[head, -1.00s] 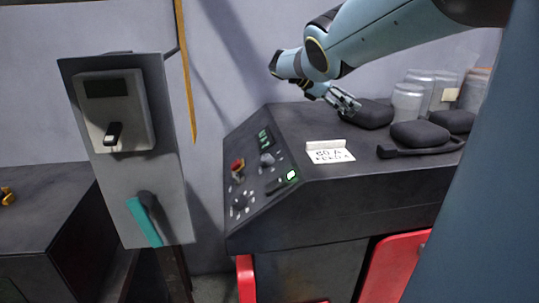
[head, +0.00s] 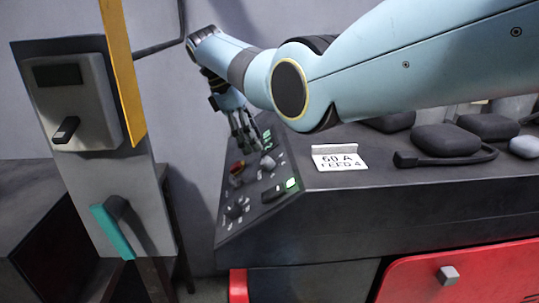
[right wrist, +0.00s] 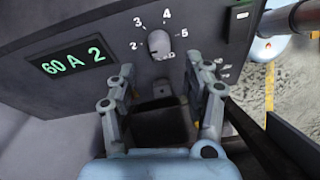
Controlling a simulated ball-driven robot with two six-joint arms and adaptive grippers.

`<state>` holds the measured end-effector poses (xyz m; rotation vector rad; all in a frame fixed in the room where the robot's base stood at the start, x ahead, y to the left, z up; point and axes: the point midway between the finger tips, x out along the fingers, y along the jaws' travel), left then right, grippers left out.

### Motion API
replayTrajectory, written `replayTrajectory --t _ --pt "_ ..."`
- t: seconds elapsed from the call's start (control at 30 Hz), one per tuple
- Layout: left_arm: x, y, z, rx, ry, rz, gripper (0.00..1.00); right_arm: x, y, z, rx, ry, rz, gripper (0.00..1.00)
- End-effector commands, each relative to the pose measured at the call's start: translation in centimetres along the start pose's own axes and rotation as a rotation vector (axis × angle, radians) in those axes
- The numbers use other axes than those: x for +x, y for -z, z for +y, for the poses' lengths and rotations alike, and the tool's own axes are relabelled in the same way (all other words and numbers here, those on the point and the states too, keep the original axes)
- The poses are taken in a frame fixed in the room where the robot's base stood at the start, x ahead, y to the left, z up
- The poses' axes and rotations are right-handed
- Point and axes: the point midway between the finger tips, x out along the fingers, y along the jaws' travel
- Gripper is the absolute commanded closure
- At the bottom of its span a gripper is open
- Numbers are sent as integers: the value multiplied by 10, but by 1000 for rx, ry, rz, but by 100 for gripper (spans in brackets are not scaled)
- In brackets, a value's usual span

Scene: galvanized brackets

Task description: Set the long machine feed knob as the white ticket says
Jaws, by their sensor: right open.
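The white ticket (head: 340,160) stands on top of the long dark machine (head: 400,207); it reads "60 A" and "FEED 4". In the right wrist view a grey knob (right wrist: 160,43) sits on the dark panel inside a scale with 2, 3, 4 and 5 readable. I cannot tell its pointer mark for sure. The green display (right wrist: 72,62) beside it reads "60 A 2". My right gripper (head: 247,138) is over the sloped panel's upper end. In the right wrist view it (right wrist: 162,65) is open, its fingers on either side below the knob, holding nothing. My left gripper is not in view.
The sloped panel also has a red button (head: 237,167), a lower knob (head: 235,211) and a dark switch (head: 272,194) by a green light. Dark pads (head: 447,139) lie on the machine top. A grey post with a control box (head: 75,105) stands left.

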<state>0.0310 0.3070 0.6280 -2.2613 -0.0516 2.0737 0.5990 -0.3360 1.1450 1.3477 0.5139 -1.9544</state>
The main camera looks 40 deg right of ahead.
Motion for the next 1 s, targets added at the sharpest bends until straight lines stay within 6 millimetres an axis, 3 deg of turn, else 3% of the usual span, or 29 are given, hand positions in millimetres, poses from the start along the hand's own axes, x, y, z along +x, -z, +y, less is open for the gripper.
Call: replayTrajectory --t 0.1,0.3,0.7,1.0 --pt "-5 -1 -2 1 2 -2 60 24 -2 0 1 2 -4 49" --pt "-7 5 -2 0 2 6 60 53 -1 0 1 1 -2 49" --pt "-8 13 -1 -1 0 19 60 62 -1 0 1 0 -1 49" --pt "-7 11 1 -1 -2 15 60 62 -1 0 1 0 -2 88"
